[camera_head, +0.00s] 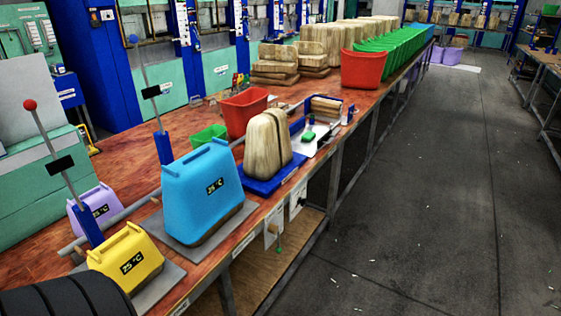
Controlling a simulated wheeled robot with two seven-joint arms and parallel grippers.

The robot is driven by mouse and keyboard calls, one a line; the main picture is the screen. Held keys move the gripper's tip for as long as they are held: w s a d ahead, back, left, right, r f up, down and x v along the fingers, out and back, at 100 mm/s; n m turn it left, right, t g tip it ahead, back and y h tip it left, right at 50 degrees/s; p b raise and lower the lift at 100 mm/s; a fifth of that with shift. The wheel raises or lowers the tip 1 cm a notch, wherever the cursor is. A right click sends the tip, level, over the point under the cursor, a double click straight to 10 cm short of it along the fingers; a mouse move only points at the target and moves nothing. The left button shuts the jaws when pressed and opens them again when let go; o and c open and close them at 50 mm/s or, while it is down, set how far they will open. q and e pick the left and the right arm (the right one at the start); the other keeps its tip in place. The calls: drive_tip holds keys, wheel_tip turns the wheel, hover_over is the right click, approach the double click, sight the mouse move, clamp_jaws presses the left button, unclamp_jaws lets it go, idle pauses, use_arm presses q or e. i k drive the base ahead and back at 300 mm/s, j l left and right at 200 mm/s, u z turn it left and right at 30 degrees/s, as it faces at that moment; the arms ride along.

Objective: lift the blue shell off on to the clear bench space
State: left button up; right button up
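The blue shell (194,190) stands upright on a grey plate (158,222) near the front edge of the bench (136,160). It has raised handles on its top and a dark label reading 25 °C. A brownish block edge shows under its lower right side, and the rest of what is inside is hidden. Neither of my grippers shows in this view. A dark ribbed part at the lower left corner may be one of my arm links.
A yellow shell (125,258) and a purple shell (98,207) stand left of the blue one. Levers with a red knob (30,105) and a blue knob (133,39) rise behind. A wooden form (266,146) stands to the right. Bare bench lies behind the blue shell.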

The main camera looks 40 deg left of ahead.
sight(202, 185)
drive_tip(key=i+l+u, duration=0.1)
drive_tip(key=i+u, duration=0.2)
drive_tip(key=i, duration=0.2)
drive_tip(key=i+l+u, duration=0.3)
drive_tip(key=i, duration=0.2)
drive_tip(key=i+l+u, duration=0.25)
drive_tip(key=i, duration=0.25)
